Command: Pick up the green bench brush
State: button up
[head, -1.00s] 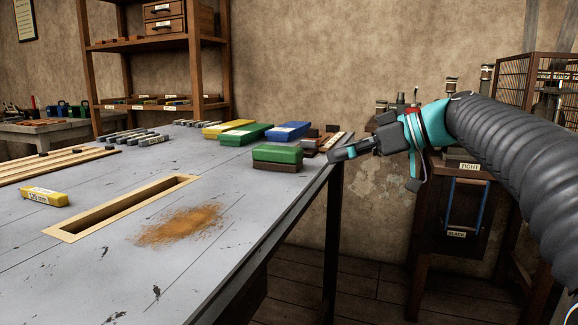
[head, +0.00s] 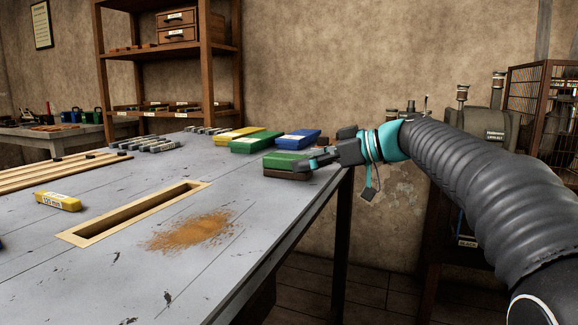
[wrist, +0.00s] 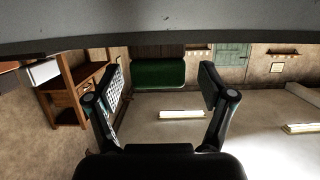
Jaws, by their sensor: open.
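The green bench brush (head: 284,161) lies at the right edge of the grey workbench (head: 120,270), green body on top and brown bristles underneath. My gripper (head: 312,159) is at the brush's right end in the head view, with its fingers close to it and overlapping it in the picture. In the wrist view, which is upside down, the brush (wrist: 158,74) shows between the two spread fingers of my open gripper (wrist: 162,80), a little beyond the tips. No contact can be made out.
Blue (head: 298,139), green (head: 256,142) and yellow (head: 236,134) boxes lie behind the brush. A slot with a wooden frame (head: 137,214), orange-brown dust (head: 190,232) and a yellow block (head: 58,201) are on the bench. Its front right is clear.

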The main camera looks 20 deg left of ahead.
aim_at(288, 164)
jog(key=x, duration=0.4)
jog(key=shift+w+a+f+p, duration=0.1)
jog(key=shift+a+p, duration=0.2)
jog(key=shift+a, duration=0.1)
jog(key=c, duration=1.2)
